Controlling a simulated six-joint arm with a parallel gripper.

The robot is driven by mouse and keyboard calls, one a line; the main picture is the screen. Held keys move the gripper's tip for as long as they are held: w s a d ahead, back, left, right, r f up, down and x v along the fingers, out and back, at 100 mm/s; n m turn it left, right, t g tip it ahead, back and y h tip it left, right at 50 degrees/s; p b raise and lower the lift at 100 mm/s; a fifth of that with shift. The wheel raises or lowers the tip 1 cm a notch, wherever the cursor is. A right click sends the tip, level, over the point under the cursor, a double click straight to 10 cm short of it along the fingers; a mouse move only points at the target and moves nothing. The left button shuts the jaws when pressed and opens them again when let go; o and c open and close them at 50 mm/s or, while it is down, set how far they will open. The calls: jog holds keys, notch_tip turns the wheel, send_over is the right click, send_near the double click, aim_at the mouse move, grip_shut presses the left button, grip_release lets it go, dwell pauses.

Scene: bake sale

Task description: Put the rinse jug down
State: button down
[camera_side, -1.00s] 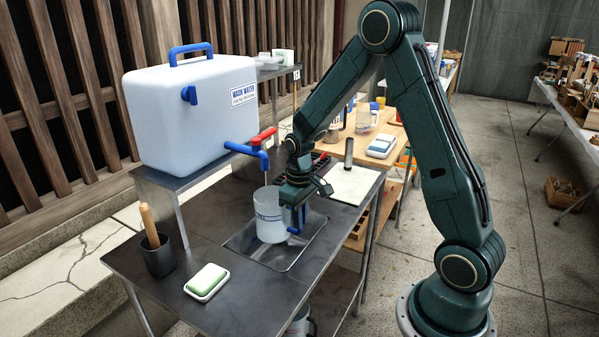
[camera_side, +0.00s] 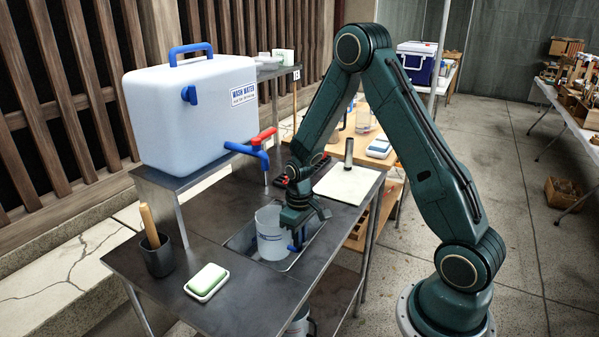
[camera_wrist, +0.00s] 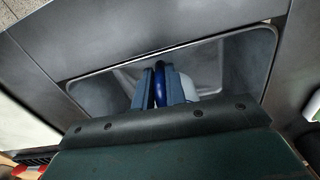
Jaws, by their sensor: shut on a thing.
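The rinse jug (camera_side: 270,236) is a translucent white jug with a blue handle, upright, low in or over the sink basin (camera_side: 240,240) in the side view. My gripper (camera_side: 297,238) is at its right side, shut on the blue handle. In the wrist view my gripper (camera_wrist: 162,88) has its two fingers on either side of the blue handle, with part of the white jug (camera_wrist: 188,88) to the right. Whether the jug's base touches the basin floor is hidden from view.
A wash water container (camera_side: 190,110) with a blue and red tap (camera_side: 258,147) stands on a raised shelf behind the sink. A soap dish (camera_side: 207,282) and a dark cup with a wooden-handled tool (camera_side: 157,255) are at the left. A white board (camera_side: 345,184) lies right of the sink.

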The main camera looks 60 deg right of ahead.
aim_at(300, 250)
jog(key=shift+f, duration=2)
jog(key=c, duration=1.4)
grip_release()
jog(key=shift+c, duration=0.2)
notch_tip(300, 250, up, 12)
jog(key=shift+r, duration=0.1)
jog(key=shift+r, duration=0.1)
